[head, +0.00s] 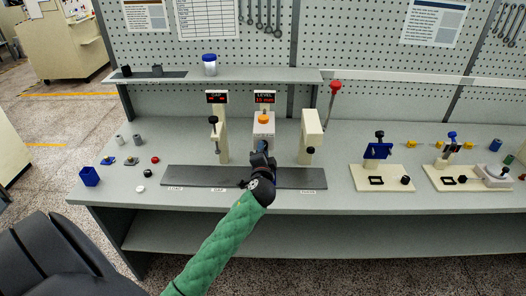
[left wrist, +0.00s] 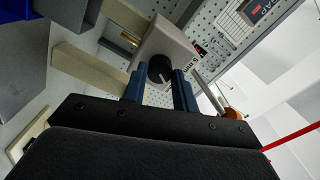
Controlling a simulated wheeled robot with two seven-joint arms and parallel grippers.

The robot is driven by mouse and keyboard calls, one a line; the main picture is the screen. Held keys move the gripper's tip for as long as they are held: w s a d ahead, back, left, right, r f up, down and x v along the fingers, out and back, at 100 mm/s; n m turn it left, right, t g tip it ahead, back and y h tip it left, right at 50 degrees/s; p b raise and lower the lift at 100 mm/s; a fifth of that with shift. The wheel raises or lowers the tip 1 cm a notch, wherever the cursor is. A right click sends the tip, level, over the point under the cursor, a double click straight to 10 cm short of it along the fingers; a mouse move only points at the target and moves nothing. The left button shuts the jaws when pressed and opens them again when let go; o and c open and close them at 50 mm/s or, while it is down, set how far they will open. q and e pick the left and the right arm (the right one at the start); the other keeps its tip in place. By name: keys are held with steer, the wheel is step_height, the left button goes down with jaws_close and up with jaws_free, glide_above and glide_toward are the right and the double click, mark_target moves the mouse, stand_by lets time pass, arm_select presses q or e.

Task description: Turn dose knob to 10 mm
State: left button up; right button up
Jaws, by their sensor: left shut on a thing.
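The dose knob (left wrist: 160,70) is a dark round knob on the face of a pale box (left wrist: 172,45), seen in the left wrist view. A light pointer mark shows on it, and a partly readable "mm" label is beside it. My left gripper (left wrist: 160,88) has its blue fingers on both sides of the knob, shut on it. In the head view the gripper (head: 262,158) is in front of the box with an orange top (head: 263,120) and hides the knob. The red LEVEL display (head: 264,99) above seems to read 15 mm. My right gripper is out of view.
Cream posts (head: 221,140) and (head: 310,135) stand on either side of the box. A dark grey strip (head: 200,177) lies along the bench front. A red-balled lever (head: 334,88) rises at right. A blue cup (head: 89,176) and small parts are at left; cream fixtures (head: 383,178) are at right.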

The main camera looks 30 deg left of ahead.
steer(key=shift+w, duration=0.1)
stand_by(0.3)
arm_select(q)
steer(key=o, duration=0.8)
steer(key=shift+o, duration=0.8)
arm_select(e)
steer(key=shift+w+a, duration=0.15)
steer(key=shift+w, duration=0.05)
arm_select(q)
steer(key=b+v, duration=0.3)
steer(key=v, duration=0.4)
steer(key=shift+s+d, duration=0.25)
steer(key=shift+s, duration=0.05)
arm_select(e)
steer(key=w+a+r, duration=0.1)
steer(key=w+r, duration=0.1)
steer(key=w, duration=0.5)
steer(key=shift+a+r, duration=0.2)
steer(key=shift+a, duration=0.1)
